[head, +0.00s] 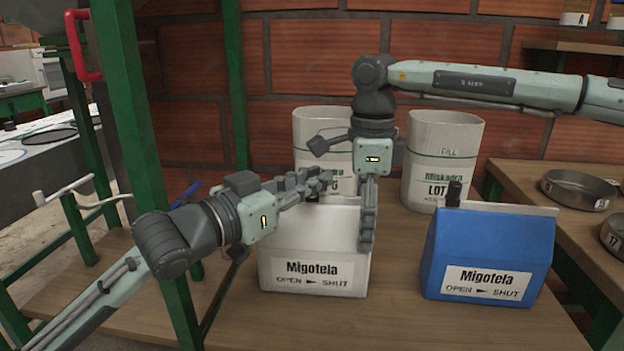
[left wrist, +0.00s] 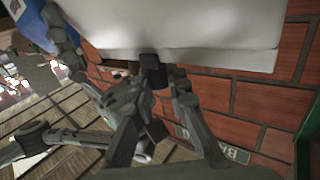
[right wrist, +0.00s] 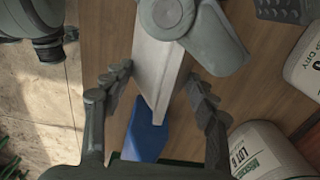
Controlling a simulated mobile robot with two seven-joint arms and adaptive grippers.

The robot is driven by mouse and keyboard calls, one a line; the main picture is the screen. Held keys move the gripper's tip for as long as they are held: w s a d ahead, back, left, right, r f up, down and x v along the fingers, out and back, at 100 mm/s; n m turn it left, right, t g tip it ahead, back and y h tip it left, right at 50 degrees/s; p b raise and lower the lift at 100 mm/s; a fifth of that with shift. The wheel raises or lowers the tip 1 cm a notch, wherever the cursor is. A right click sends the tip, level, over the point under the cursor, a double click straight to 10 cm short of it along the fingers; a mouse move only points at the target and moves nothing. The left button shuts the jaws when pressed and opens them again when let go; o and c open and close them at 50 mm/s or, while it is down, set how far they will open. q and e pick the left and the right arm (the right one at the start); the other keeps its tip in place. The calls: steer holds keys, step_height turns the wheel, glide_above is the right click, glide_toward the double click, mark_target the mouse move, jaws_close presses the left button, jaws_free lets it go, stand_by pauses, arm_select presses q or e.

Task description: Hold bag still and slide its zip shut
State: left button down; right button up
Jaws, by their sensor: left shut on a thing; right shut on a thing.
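The white bag (head: 313,246), labelled Migotela with OPEN and SHUT joined by an arrow, stands upright on the wooden table. My left gripper (head: 316,184) is at its top edge. In the left wrist view its fingers close on the dark zip slider (left wrist: 152,66); in the head view they largely hide it. My right gripper (head: 367,222) points down at the bag's right end, near the SHUT side. In the right wrist view the white bag (right wrist: 158,65) lies between its fingers, which are shut on it; the exact contact is unclear.
A blue Migotela bag (head: 488,248) with a dark slider (head: 454,194) at its top left stands to the right. Two white bins, one behind my right gripper (head: 318,130) and one labelled Miskadra (head: 440,150), stand behind. A green post (head: 135,120) rises at left.

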mark_target(336, 197)
arm_select(q)
steer(key=d, duration=0.4)
steer(key=shift+s, duration=0.3)
steer(key=c, duration=1.4)
jaws_free()
steer(key=shift+c, duration=0.2)
steer(key=shift+a, duration=0.1)
steer(key=v, duration=1.2)
steer(key=shift+c, duration=0.3)
